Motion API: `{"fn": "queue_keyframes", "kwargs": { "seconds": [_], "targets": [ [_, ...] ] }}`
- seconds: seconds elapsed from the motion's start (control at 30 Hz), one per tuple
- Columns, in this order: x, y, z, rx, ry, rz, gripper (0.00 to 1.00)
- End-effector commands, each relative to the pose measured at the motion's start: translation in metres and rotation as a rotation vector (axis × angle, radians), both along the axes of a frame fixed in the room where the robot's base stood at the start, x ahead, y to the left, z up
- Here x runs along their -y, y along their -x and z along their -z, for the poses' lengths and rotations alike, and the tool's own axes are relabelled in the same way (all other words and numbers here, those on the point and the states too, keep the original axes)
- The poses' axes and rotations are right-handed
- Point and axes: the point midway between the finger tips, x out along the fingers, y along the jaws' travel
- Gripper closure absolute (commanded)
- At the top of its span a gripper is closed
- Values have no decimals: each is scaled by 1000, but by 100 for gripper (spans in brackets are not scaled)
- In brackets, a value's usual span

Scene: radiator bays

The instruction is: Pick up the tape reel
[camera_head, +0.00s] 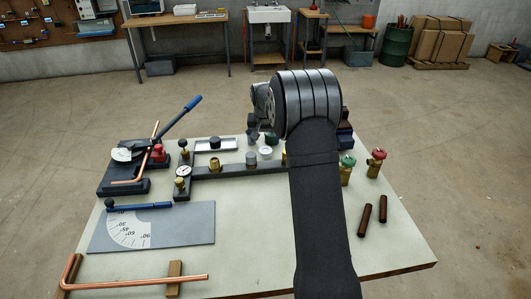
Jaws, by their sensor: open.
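A small pale round piece (265,152), which looks like the tape reel, sits on the bench top behind the dark manifold bar. It is too small to make out fully. My gripper (262,135) points down just above and behind it, at the left of my wrist. Its fingers are small and partly hidden by my wrist, and they look open with nothing held. I cannot tell the exact gap between the fingers and the pale piece.
A shallow tray (203,148) with a dark round piece lies to the left. The manifold bar (230,170) carries fittings and a gauge. A pipe bender (150,155), angle plate (180,228), copper pipe (150,284), valves (376,162) and brown rods (365,220) surround it. The bench's front middle is clear.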

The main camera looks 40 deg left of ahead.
Motion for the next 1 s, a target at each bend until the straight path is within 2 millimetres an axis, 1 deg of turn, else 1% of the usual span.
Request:
{"fn": "queue_keyframes", "kwargs": {
  "seconds": [0.17, 0.27, 0.43, 0.53, 0.6, 0.77, 0.8, 0.87, 0.9, 0.97, 1.0],
  "targets": [
    [-1, -2, 9, 0, 0, 0, 28],
    [-1, -2, 17, -1, 1, 0, 28],
    [-1, -5, 43, -1, 2, 0, 28],
    [-3, -8, 55, 0, 0, 0, 28],
    [-4, -9, 58, 1, -1, 0, 28],
    [-4, -9, 58, 2, -1, 0, 28],
    [-4, -9, 58, 2, -1, 0, 32],
    [-4, -9, 57, 1, -2, 0, 43],
    [-4, -9, 57, 2, -1, 0, 51],
    [-4, -9, 57, 1, -2, 0, 63],
    [-4, -9, 57, 1, -2, 0, 67]
  ]
}}
